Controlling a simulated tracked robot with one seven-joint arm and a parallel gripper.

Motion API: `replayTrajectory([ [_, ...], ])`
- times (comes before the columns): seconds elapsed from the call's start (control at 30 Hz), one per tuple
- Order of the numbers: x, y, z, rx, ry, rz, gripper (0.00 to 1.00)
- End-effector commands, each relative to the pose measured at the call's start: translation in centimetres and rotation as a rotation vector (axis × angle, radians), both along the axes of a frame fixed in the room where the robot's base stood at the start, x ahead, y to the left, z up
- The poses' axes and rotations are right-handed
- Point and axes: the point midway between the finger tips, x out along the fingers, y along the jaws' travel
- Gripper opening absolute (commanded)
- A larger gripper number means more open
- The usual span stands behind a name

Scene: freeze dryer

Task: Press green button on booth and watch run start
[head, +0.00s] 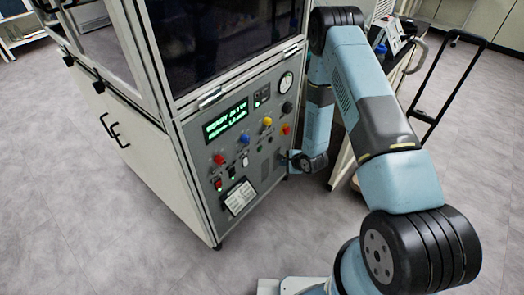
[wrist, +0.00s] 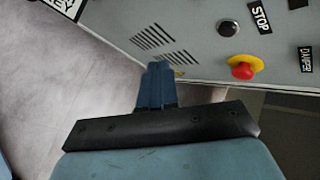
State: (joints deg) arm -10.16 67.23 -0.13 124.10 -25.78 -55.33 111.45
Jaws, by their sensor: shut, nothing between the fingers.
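The booth (head: 178,135) stands at centre left in the head view, with a grey control panel (head: 262,180) on its lower front. The panel has a lit green display (head: 226,121), a red knob (head: 218,159), a blue knob (head: 245,137), a yellow knob (head: 267,121) and small switches. I cannot make out the green button for certain. My gripper (wrist: 158,70) is shut and empty in the wrist view, near vent slots on the panel. A black button (wrist: 228,28) by a STOP label and a red emergency knob (wrist: 243,67) on yellow are right of it.
A dark window (head: 220,40) is above the panel. A cart with a black handle (head: 450,90) stands at right, behind my arm. The grey floor (head: 90,210) at left and front is clear. A white label (head: 239,197) is low on the panel.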

Motion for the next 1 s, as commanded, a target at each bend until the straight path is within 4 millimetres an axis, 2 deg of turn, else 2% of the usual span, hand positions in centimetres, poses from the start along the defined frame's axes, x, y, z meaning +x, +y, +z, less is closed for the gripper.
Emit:
replayTrajectory([
  [0.47,0.1,0.3,-0.2,0.005,0.002,-0.002,0.0],
  [1.0,3.5,4.8,-0.2,0.005,0.0,0.001,0.0],
])
